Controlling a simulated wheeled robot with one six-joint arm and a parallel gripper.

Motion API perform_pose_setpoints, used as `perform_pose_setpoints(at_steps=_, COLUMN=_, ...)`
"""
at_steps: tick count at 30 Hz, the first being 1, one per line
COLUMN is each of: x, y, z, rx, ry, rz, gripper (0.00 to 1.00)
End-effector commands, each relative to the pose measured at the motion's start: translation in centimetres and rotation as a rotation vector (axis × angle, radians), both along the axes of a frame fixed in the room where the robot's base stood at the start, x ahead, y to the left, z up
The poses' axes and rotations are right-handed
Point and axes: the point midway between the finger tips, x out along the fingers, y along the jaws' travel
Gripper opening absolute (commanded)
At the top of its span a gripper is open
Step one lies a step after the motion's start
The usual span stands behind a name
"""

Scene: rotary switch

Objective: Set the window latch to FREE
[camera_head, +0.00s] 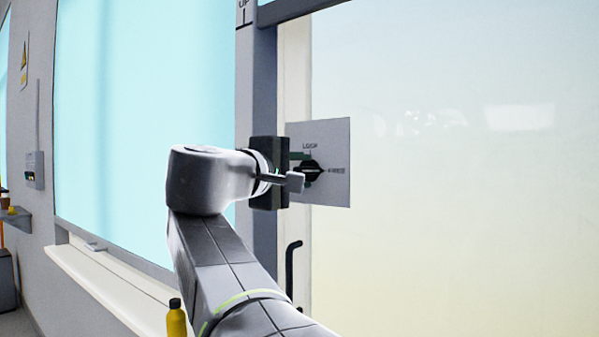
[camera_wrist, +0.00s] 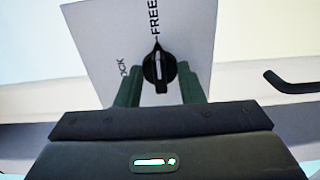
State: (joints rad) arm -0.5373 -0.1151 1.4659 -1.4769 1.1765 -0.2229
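The window latch is a black rotary knob (camera_head: 314,170) on a light grey plate (camera_head: 335,135) on the window frame. Its plate has a label at the top, partly legible as LOCK, and FREE at the right. The knob's pointed end faces right to FREE. In the wrist view the knob (camera_wrist: 158,70) points up the picture at FREE, on the same plate (camera_wrist: 105,45). My gripper (camera_wrist: 159,78) is open, with one green finger on each side of the knob and a gap to it on both sides. In the head view my gripper (camera_head: 299,169) partly covers the plate's left side.
A black handle (camera_head: 292,268) is below the plate; it also shows in the wrist view (camera_wrist: 290,86). A pale sill (camera_head: 120,285) runs under the left window. A yellow bottle (camera_head: 176,320) stands at the bottom. The glass right of the plate is clear.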

Motion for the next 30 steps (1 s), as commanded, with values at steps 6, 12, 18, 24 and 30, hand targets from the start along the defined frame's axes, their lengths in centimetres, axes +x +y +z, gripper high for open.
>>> perform_pose_setpoints(at_steps=6, x=0.0, y=0.1, z=0.0, rx=-0.001, ry=0.000, rz=0.001, gripper=0.35)
perform_pose_setpoints(at_steps=12, x=-0.9, y=0.8, z=0.1, rx=-0.001, ry=0.001, rz=0.004, gripper=0.35)
perform_pose_setpoints(at_steps=18, x=-2.9, y=2.3, z=0.1, rx=-0.001, ry=-0.001, rz=0.006, gripper=0.35)
perform_pose_setpoints(at_steps=24, x=-4.9, y=3.7, z=0.0, rx=-0.001, ry=0.001, rz=0.006, gripper=0.35)
perform_pose_setpoints(at_steps=30, x=-6.8, y=5.1, z=0.1, rx=0.000, ry=0.000, rz=0.005, gripper=0.35)
